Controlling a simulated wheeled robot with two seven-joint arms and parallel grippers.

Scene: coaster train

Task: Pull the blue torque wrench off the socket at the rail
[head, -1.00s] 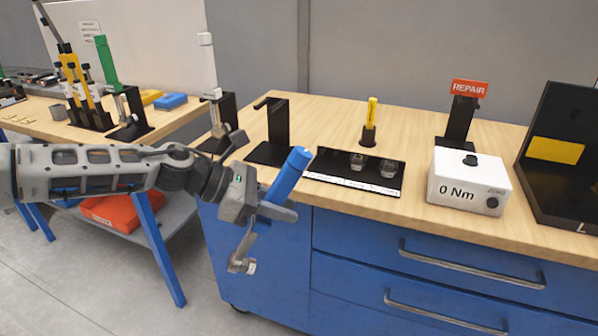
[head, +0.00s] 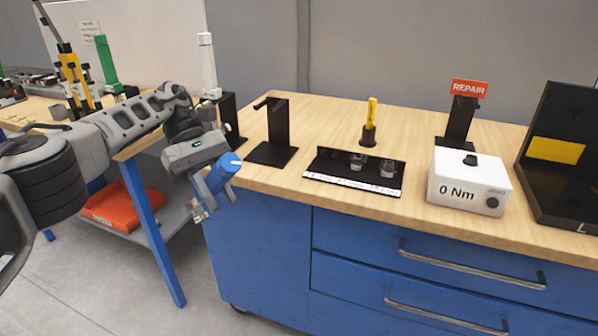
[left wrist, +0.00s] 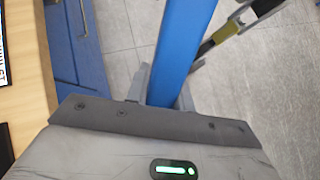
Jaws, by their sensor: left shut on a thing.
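The blue torque wrench is held by my left gripper (head: 212,182), off the left front corner of the bench. Its blue handle (head: 228,164) points up and toward the head camera. Its metal head (head: 200,212) hangs lower, partly hidden by the gripper, and I cannot tell whether a socket is on it. The left wrist view shows the blue handle (left wrist: 182,45) between the fingers, over the grey floor. Nothing visible connects the wrench to the bench. I cannot make out a rail. My right gripper is not in view.
On the wooden bench (head: 320,112) stand a black stand (head: 279,125), a black mat (head: 330,165) with sockets, a yellow tool (head: 371,112), a white 0 Nm box (head: 468,180) and a REPAIR sign (head: 469,88). A second table (head: 35,113) stands left. Floor between them is open.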

